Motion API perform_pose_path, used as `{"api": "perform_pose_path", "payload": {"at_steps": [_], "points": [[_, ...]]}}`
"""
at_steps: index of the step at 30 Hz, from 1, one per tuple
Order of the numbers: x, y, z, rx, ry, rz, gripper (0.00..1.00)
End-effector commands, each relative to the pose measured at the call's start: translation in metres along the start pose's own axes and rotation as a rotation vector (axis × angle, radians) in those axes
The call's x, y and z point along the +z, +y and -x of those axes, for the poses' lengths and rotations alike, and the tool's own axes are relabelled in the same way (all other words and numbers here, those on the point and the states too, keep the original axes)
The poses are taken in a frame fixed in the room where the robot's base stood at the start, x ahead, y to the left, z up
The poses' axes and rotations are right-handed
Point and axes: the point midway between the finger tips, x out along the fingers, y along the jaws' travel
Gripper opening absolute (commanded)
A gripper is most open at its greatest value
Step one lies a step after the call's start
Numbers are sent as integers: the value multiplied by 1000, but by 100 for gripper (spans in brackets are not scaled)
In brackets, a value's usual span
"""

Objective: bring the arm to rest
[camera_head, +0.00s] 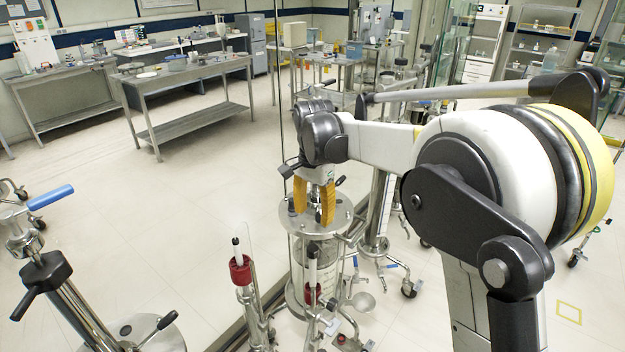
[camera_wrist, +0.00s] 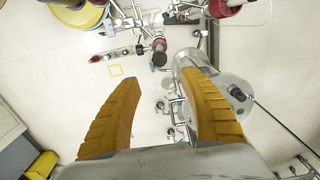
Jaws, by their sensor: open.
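My gripper (camera_head: 314,200) hangs from my white and black arm, its two yellow fingers pointing down. In the head view it appears over or in front of the round metal top plate of a glass column; the exact gap cannot be told. In the wrist view my gripper (camera_wrist: 165,85) has its fingers spread wide with nothing between them. The metal plate (camera_wrist: 225,95) shows behind the right finger, and pale floor shows between the fingers.
A glass column (camera_head: 320,255) stands below my gripper. A column with a red collar (camera_head: 241,272) stands left of it. A metal stand with a blue handle (camera_head: 50,190) is at far left. Steel tables (camera_head: 190,75) stand at the back. The floor (camera_head: 150,215) at left centre is clear.

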Motion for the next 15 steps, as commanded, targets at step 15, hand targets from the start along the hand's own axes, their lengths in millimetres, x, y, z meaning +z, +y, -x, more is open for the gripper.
{"api": "perform_pose_path", "payload": {"at_steps": [15], "points": [[27, 144, 55, -165, 199, 268, 52]]}}
